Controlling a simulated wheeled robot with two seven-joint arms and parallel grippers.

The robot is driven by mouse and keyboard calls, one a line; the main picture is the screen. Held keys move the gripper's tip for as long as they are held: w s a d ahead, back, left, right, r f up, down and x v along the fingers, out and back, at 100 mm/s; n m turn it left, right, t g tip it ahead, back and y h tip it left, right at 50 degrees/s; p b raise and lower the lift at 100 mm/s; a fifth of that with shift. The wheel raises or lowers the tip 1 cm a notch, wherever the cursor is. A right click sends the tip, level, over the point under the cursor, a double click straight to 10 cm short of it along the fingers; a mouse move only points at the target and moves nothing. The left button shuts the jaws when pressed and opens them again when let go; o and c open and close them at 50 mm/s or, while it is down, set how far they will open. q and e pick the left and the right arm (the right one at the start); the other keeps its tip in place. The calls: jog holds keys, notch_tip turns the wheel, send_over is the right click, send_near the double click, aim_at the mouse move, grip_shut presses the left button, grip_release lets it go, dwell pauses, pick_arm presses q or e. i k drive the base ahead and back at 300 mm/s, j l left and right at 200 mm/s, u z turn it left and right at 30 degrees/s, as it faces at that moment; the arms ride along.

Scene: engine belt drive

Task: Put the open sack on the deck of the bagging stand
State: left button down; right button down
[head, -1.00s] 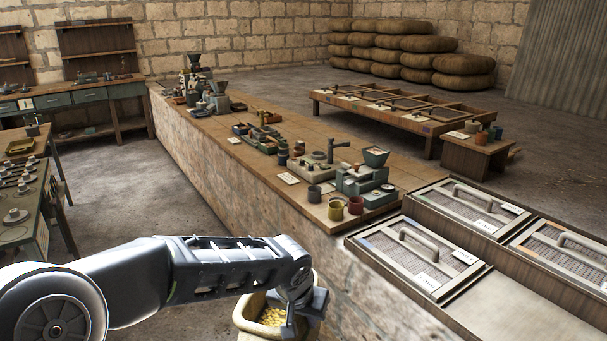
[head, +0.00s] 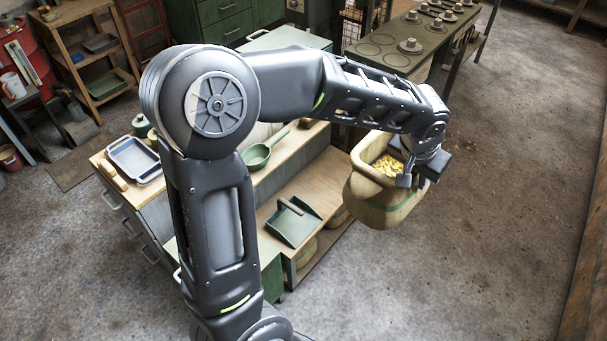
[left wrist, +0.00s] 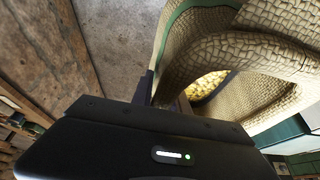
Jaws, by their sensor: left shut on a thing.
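The open sack (head: 374,207) is tan woven cloth with a thick rolled rim and a green stripe. Yellow pieces show inside its mouth. My left gripper (head: 421,174) is shut on the sack's rim at its right side and holds it roughly upright, mouth up. In the left wrist view the sack's woven rim (left wrist: 235,50) runs down to the gripper, whose fingers are mostly hidden. A two-level wooden stand (head: 328,175) with a low deck is left of the sack; I cannot tell if it is the bagging stand. My right gripper is out of view.
A green dustpan (head: 293,221) lies on the stand's low deck and a green scoop (head: 262,152) on its upper level. A blue-grey tray (head: 134,158) is farther left. A dark table with round plates (head: 407,50) stands behind. Floor right of the sack is clear.

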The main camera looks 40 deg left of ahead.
aim_at(328, 195)
jog(key=i+j, duration=0.2)
jog(key=i, duration=0.2)
jog(key=i+j+u, duration=0.1)
jog(key=i, duration=0.3)
jog(key=j, duration=0.1)
